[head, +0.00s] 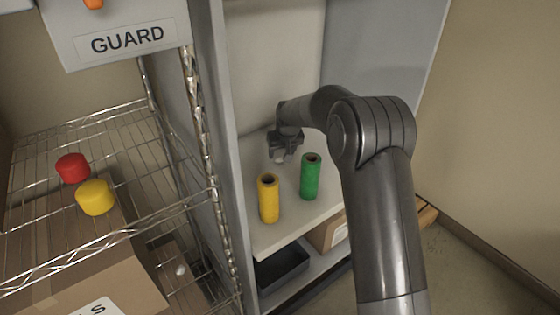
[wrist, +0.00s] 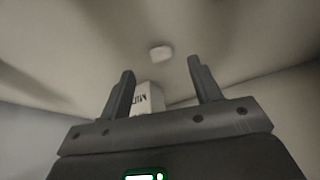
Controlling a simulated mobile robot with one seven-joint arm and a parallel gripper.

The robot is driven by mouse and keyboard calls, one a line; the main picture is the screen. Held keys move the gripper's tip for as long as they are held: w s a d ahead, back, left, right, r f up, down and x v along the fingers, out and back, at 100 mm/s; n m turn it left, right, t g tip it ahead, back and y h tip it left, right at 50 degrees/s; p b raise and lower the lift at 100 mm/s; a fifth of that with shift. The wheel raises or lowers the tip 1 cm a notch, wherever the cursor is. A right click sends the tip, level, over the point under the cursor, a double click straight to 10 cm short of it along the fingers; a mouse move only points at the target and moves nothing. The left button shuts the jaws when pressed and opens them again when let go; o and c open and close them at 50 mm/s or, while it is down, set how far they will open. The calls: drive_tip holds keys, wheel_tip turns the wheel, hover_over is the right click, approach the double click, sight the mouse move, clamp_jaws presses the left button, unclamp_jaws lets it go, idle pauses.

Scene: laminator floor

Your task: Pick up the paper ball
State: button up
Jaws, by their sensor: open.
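The paper ball (head: 279,156) is a small whitish lump on the pale cabinet shelf (head: 300,222), behind the two rolls, and my gripper partly hides it. In the wrist view a pale rounded lump (wrist: 160,52), which looks like the ball, shows beyond the fingertips, between their lines. My gripper (head: 284,150) is over the back part of the shelf. In the wrist view its two fingers (wrist: 160,80) stand wide apart with nothing held between them.
A yellow roll (head: 268,199) and a green roll (head: 310,177) stand upright in front of my gripper. A white lettered box (wrist: 150,98) shows between the fingers. A black tray (head: 282,268) is below. The wire rack at left holds red (head: 72,168) and yellow (head: 95,197) caps.

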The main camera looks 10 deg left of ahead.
sight(281, 159)
drive_tip(key=x, duration=0.4)
drive_tip(key=shift+w+f, duration=0.1)
drive_tip(key=shift+f, duration=0.2)
drive_tip(key=shift+c, duration=0.4)
drive_tip(key=c, duration=1)
drive_tip(key=shift+r, duration=0.1)
